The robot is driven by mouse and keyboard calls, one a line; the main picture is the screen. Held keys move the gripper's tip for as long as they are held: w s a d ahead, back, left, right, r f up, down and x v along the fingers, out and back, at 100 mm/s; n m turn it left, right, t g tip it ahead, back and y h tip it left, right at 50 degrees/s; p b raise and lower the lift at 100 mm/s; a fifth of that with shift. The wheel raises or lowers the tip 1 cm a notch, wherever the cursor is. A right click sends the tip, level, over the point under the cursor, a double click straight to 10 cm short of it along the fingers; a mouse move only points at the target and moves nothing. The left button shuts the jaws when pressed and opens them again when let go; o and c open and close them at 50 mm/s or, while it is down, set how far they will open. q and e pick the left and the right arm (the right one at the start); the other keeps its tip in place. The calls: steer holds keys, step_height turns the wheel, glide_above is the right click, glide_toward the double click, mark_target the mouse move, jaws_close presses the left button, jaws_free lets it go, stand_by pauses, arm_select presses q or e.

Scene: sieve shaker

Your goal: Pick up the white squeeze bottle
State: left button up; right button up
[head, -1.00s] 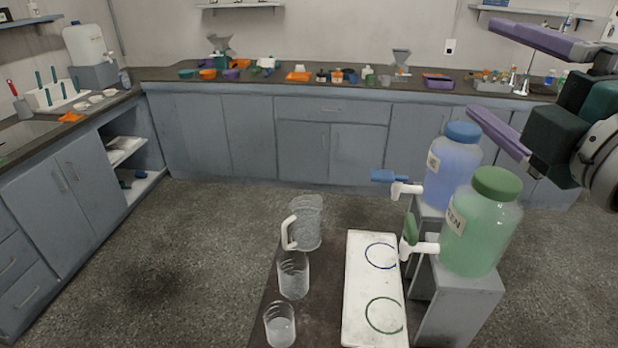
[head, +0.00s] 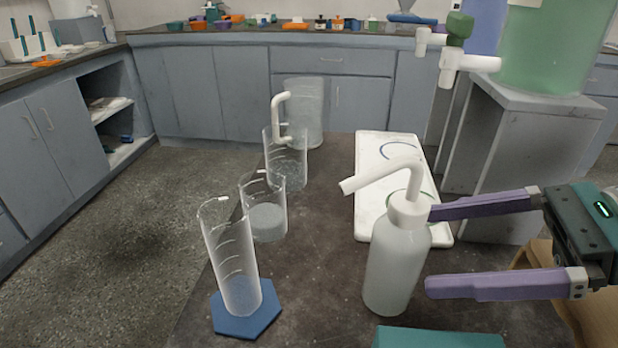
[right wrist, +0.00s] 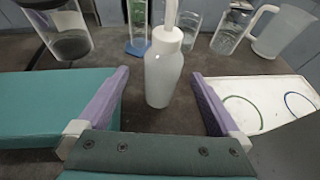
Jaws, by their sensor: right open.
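The white squeeze bottle (head: 396,265) stands upright on the dark table in the head view, its bent spout pointing left. It also shows in the right wrist view (right wrist: 163,75), ahead of the jaws and roughly centred. My right gripper (head: 428,250) comes in from the right in the head view with its purple fingers apart. Its fingertips are close to the bottle's right side; whether they touch it I cannot tell. The right wrist view shows the open fingers (right wrist: 160,82) on either side of the bottle's line. My left gripper is not in view.
A graduated cylinder (head: 233,265) on a blue base, two beakers (head: 265,215) (head: 287,165) and a handled jug (head: 304,110) stand left of and behind the bottle. A white tray (head: 375,180) lies behind it. A green tank (head: 545,50) with a tap stands on a grey stand. A teal block (head: 437,338) is in front.

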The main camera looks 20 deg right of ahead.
mark_target(416, 244)
steer(key=x, duration=0.3)
steer(key=shift+w+a, duration=0.25)
steer(key=x, duration=0.5)
steer(key=shift+w+f, duration=0.2)
steer(key=shift+f, duration=0.05)
steer(key=shift+d, duration=0.1)
steer(key=c, duration=0.7)
